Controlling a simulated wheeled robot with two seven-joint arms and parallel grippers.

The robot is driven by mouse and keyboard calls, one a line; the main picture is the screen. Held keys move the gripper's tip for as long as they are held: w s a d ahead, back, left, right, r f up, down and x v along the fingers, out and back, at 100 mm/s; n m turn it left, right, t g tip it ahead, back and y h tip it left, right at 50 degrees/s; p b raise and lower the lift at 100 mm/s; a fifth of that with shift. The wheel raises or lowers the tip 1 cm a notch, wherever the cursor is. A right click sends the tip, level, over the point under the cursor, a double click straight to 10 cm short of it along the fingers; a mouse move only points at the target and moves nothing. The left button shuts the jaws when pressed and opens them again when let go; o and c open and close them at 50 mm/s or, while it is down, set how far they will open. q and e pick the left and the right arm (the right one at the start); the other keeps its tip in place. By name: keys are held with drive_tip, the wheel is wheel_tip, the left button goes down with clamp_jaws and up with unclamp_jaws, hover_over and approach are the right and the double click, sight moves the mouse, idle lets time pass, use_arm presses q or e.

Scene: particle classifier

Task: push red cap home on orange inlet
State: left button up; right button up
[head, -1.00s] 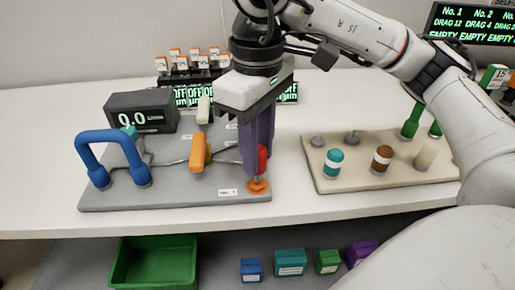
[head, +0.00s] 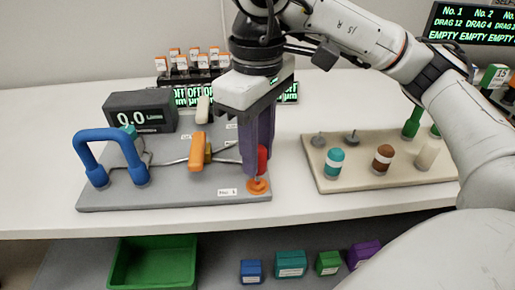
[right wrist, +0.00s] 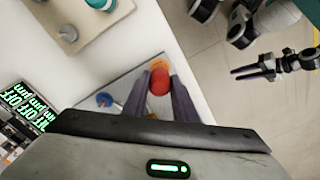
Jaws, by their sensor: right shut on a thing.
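The red cap (head: 262,158) is upright between the dark purple fingers of my right gripper (head: 257,168), which is shut on it. The fingers hide part of the cap. The orange inlet (head: 257,187) is at the front right corner of the grey board, directly below the cap. A short thin stem shows between cap and inlet. In the right wrist view the red cap (right wrist: 159,83) sits between the fingertips, with the orange inlet (right wrist: 159,65) just beyond it. My left gripper (right wrist: 240,73) shows at the right of that view, away from the board, small and its opening unclear.
The grey board (head: 205,195) carries a blue handle (head: 105,140), an orange lever (head: 196,155) and a black display (head: 141,112) reading 0.0. A beige board (head: 335,183) with several caps and posts lies to the right. A green bin (head: 153,265) is below the table.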

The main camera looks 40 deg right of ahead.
drive_tip(key=shift+f+b, duration=0.5)
drive_tip(key=shift+f, duration=0.15)
drive_tip(key=shift+f+b, duration=0.3)
drive_tip(key=shift+b, duration=0.05)
drive_tip(key=shift+f+b, duration=0.7)
drive_tip(key=shift+f, duration=0.05)
drive_tip(key=shift+f, duration=0.1)
drive_tip(key=o, duration=1.1)
